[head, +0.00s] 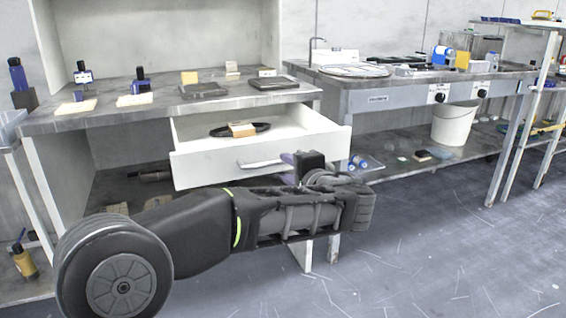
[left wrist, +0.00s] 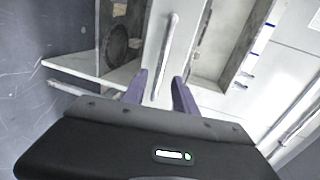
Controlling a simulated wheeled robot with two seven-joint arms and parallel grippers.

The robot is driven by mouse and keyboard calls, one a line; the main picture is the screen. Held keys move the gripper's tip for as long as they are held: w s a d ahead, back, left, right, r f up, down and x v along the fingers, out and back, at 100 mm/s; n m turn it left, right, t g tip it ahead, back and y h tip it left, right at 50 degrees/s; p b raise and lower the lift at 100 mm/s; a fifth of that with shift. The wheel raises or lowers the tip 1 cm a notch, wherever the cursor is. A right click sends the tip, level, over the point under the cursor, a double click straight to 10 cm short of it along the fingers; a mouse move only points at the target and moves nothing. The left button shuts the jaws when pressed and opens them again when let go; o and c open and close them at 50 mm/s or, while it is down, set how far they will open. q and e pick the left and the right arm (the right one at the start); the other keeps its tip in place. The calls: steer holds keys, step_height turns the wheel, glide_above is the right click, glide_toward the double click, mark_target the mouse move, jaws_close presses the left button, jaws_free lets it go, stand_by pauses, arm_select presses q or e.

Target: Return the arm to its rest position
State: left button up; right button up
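My left arm crosses the front of the workbench in the head view. My left gripper (head: 290,159) is at the right part of the front of the white drawer (head: 215,168), by its handle (head: 262,164). In the left wrist view the two purple fingers (left wrist: 159,76) stand apart, one on each side of the bar handle (left wrist: 168,48). The fingers do not look closed on it. Whether they touch it I cannot tell. The drawer is pulled open. My right gripper is in neither view.
In the drawer lie a black ring (head: 222,131) and a tan block (head: 242,129). The bench top (head: 140,112) carries small tools and two dark flat plates. A second bench (head: 420,97) with a white bucket (head: 453,122) stands right. The floor (head: 430,250) at right is clear.

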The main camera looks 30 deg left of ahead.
arm_select(q)
steer(key=shift+s+d, duration=0.25)
steer(key=shift+d, duration=0.05)
stand_by(0.4)
